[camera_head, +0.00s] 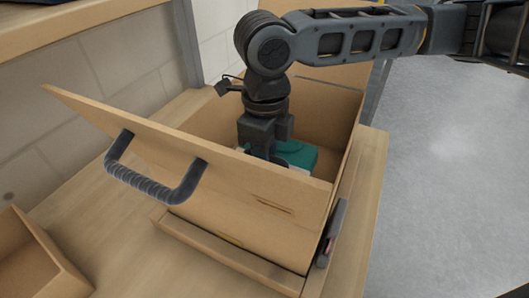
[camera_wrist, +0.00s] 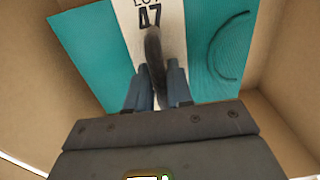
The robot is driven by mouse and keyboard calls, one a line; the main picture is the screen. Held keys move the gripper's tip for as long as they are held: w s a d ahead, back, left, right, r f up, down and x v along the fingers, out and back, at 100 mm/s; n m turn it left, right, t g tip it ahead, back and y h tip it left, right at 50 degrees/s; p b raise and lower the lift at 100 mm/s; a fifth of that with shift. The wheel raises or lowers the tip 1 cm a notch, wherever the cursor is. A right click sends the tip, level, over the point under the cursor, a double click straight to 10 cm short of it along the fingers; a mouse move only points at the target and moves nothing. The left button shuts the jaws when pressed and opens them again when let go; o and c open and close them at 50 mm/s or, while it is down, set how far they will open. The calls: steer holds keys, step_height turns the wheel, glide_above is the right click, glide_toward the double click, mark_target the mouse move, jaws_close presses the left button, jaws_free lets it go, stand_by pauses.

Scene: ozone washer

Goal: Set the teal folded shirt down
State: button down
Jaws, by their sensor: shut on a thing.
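The teal folded shirt (camera_head: 296,155) is inside a wooden box (camera_head: 335,130) on the bench, partly hidden by my gripper and the box's raised front panel. In the wrist view the shirt (camera_wrist: 95,50) shows a white band marked 47, with a dark curved strap or handle over it. My gripper (camera_head: 265,150) points down into the box. Its fingers (camera_wrist: 155,90) are shut around the dark strap, over the white band. Whether the shirt touches the box floor cannot be told.
The box's front panel (camera_head: 215,195) tilts outward and carries a dark grey handle (camera_head: 150,190). A second wooden box (camera_head: 35,262) stands at the lower left. The bench top (camera_head: 105,220) between them is clear. Grey floor (camera_head: 450,160) lies to the right.

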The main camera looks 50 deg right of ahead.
steer(key=shift+f, duration=0.35)
steer(key=c, duration=1)
jaws_free()
step_height(320, 180, up, 13)
steer(key=shift+r, duration=0.15)
